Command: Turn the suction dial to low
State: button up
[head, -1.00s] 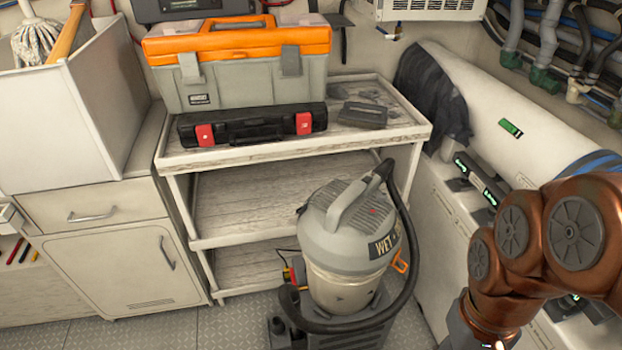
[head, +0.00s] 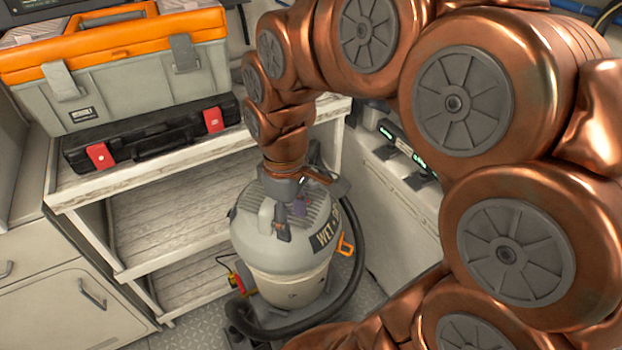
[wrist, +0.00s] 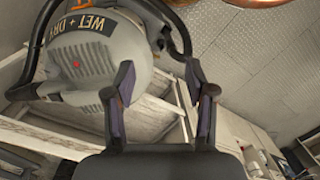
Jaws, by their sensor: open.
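The grey wet/dry vacuum (head: 262,247) stands on the floor, marked "WET + DRY". It also shows in the wrist view (wrist: 95,60), with a small red dot on its ribbed top. I cannot make out a suction dial for certain. A red and yellow part (head: 240,281) sits low on the vacuum's left side in the head view. My gripper (head: 293,218) points down over the vacuum's lid and hides part of it. In the wrist view my gripper (wrist: 158,80) is open and empty, its left finger overlapping the vacuum's edge. Contact with the lid cannot be told.
A black hose (head: 345,290) curves round the vacuum's right side. A white shelf unit (head: 165,215) stands behind, carrying an orange and grey toolbox (head: 120,85) and a black case (head: 150,140).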

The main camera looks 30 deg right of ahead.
jog(key=w+d+f+n, duration=0.2)
jog(key=w+d+n, duration=0.25)
jog(key=w, duration=0.45)
jog(key=n+t+b, duration=0.1)
jog(key=n+b, duration=0.1)
jog(key=n, duration=0.2)
send_over(313, 182)
notch_tip(313, 182, down, 6)
jog(key=shift+d+r, duration=0.1)
jog(key=shift+r, duration=0.05)
jog(key=shift+f+p, duration=1)
jog(key=shift+f, duration=2.85)
grip_shut()
